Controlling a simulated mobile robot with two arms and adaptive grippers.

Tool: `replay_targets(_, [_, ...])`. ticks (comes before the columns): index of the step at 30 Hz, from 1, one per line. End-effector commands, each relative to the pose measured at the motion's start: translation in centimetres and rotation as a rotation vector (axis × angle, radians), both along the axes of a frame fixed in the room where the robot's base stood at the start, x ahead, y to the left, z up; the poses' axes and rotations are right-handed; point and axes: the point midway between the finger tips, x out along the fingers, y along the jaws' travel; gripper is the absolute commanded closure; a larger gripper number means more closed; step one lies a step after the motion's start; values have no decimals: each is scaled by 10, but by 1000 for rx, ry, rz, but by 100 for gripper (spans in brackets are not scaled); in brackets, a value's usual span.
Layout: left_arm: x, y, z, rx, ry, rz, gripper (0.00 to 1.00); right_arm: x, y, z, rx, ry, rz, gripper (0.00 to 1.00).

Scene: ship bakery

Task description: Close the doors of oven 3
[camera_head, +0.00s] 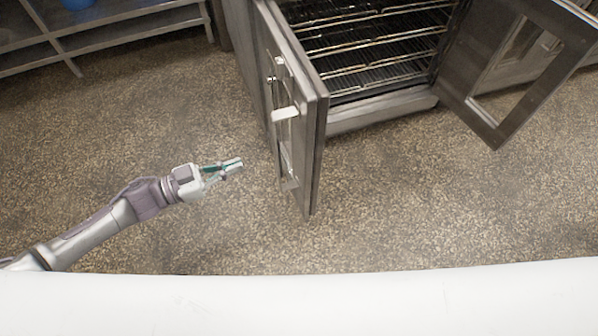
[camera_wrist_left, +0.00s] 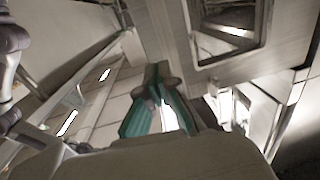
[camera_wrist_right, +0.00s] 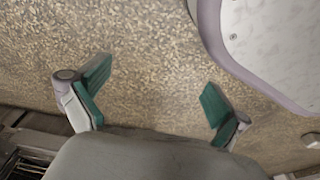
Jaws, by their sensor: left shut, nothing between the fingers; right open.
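The oven (camera_head: 385,112) stands at the top of the head view with both doors open and wire racks inside. Its left door (camera_head: 312,150) swings out toward me, with a light handle on its outer face. Its right door (camera_head: 495,125) is swung out to the right and has a window. My left gripper (camera_head: 238,164) is shut and empty, to the left of the left door and apart from it. In the left wrist view its green fingertips (camera_wrist_left: 158,72) meet in front of a windowed metal panel. My right gripper (camera_wrist_right: 152,90) is open and empty above the floor.
A metal shelf rack (camera_head: 110,18) with blue items stands at the top left. The speckled floor (camera_head: 420,210) is clear in front of the oven and between the doors. An oven-like edge with racks shows at the lower left of the right wrist view (camera_wrist_right: 25,160).

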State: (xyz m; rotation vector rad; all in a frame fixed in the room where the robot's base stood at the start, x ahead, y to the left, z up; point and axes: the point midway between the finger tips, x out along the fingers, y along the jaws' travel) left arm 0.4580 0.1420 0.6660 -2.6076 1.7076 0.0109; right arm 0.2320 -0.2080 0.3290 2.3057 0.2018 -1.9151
Motion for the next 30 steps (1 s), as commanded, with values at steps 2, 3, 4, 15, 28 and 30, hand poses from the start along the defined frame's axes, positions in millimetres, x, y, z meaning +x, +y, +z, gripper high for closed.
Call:
replay_targets(2, [-12, -5, 6, -15, 2, -66, 100, 4, 1, 0, 0, -5, -1, 0])
replay_targets(3, [-15, -7, 10, -21, 6, -82, 100, 5, 1, 2, 0, -5, -1, 0])
replay_targets(4, [-16, -10, 11, -24, 7, -89, 100, 6, 1, 3, 0, -5, -1, 0])
replay_targets(15, [5, -71, 14, -28, 4, -88, 100, 7, 1, 5, 0, -6, -1, 0])
replay_targets(28, [27, -134, 12, -24, 7, -85, 100, 14, 2, 13, 1, -11, -3, 0])
replay_targets(30, [28, -137, 12, -23, 6, -84, 100, 15, 2, 15, 1, -15, -3, 0])
